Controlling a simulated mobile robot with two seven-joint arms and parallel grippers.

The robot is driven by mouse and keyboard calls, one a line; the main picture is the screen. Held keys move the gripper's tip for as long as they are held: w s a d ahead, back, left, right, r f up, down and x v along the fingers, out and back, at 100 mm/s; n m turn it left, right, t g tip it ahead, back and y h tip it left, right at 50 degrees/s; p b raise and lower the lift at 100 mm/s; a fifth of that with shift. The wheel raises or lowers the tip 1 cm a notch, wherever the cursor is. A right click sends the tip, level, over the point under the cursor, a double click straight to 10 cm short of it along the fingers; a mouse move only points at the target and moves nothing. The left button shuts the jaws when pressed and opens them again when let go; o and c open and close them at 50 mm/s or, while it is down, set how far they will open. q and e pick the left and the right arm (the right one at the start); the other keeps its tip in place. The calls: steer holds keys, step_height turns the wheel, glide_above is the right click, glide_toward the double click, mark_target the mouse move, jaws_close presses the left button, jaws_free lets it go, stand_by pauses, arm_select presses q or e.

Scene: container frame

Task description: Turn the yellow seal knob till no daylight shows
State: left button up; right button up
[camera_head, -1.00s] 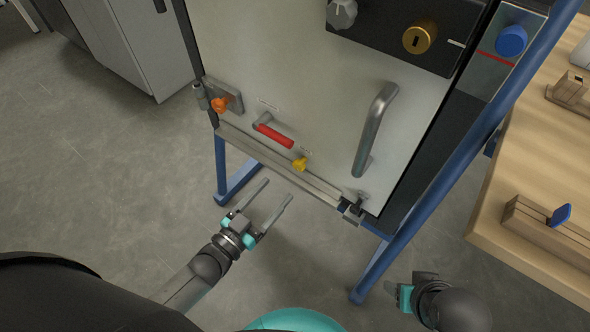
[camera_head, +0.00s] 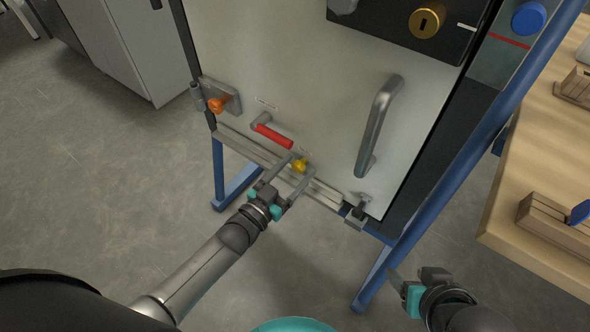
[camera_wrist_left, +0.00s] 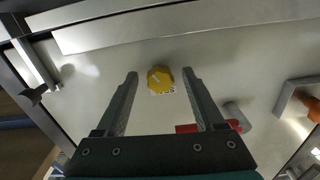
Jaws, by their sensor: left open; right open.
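The yellow seal knob (camera_head: 299,167) sits low on a pale door panel (camera_head: 305,75), just above the metal strip (camera_head: 258,155) along its bottom edge. My left gripper (camera_head: 303,164) is open, with its fingertips on either side of the knob. In the left wrist view, the knob (camera_wrist_left: 160,79) lies between the two fingertips, with clear space on both sides, so the fingers do not touch it. A pale mark shows on its face. My right gripper (camera_head: 400,287) is at the lower right, away from the door. Whether daylight shows under the strip cannot be told.
A wooden table (camera_head: 530,160) stands at the right.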

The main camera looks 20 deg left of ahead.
arm_select(q)
steer(key=shift+c, duration=0.3)
jaws_close()
stand_by(0.3)
steer(key=shift+m+p, duration=0.45)
steer(key=shift+m, duration=1.35)
arm_select(e)
steer(key=shift+s+d+r+g+h, duration=0.1)
steer(key=shift+s+d+g+h, duration=0.2)
steer(key=shift+s+d+g, duration=0.6)
steer(key=shift+s, duration=0.1)
arm_select(q)
steer(key=shift+o, duration=0.3)
jaws_free()
